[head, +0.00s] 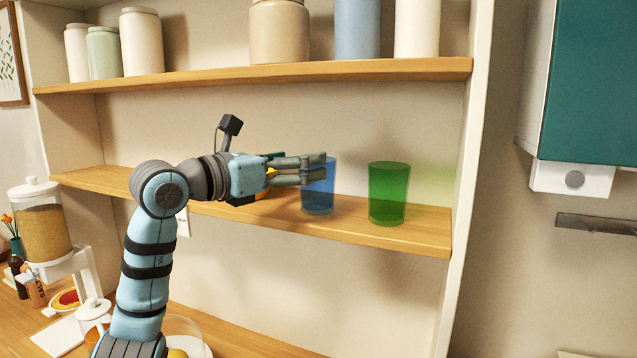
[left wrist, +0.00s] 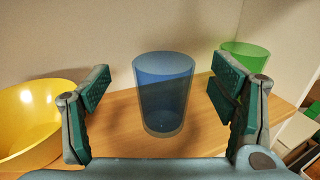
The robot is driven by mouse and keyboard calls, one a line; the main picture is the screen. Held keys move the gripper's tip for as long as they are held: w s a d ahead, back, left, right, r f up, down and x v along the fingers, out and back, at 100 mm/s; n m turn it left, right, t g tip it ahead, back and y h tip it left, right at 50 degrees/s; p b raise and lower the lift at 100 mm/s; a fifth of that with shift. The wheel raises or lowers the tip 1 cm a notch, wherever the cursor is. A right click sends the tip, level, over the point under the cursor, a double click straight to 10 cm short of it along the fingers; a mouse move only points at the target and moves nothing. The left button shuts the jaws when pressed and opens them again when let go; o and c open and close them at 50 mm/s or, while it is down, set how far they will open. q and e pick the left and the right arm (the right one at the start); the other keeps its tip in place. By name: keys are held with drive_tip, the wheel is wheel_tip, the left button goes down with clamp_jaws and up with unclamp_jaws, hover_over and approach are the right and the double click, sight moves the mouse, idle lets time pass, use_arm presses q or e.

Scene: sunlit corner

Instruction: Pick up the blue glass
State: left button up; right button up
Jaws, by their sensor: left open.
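The blue glass (head: 318,195) stands upright on the middle wooden shelf in the head view. In the left wrist view the blue glass (left wrist: 164,95) stands ahead, between the spread fingers, with gaps on both sides. My left gripper (head: 322,168) is open and level at the glass; its fingers overlap the glass's upper left part in the head view. The left wrist view shows both fingers of the left gripper (left wrist: 160,92) wide apart and empty. My right gripper is not in view.
A green glass (head: 388,192) stands just right of the blue one, behind the right finger in the left wrist view (left wrist: 246,58). A yellow bowl (left wrist: 35,120) is on the left. Jars line the upper shelf (head: 250,74). A shelf side wall (head: 466,180) stands right.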

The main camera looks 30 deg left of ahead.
sight(329, 159)
use_arm(q)
drive_tip(key=p+x, duration=0.1)
drive_tip(key=x, duration=0.3)
drive_tip(key=shift+w+d+f+p, duration=0.1)
drive_tip(key=shift+w+d+p, duration=0.2)
drive_tip(key=shift+p, duration=0.1)
drive_tip(key=shift+w, duration=0.2)
drive_tip(key=shift+d+f, duration=0.1)
drive_tip(key=shift+d, duration=0.05)
use_arm(e)
drive_tip(key=shift+w+r, duration=0.2)
drive_tip(key=shift+r, duration=0.3)
drive_tip(key=shift+w+r, duration=0.2)
drive_tip(key=shift+r, duration=0.25)
use_arm(q)
drive_tip(key=c, duration=1.9)
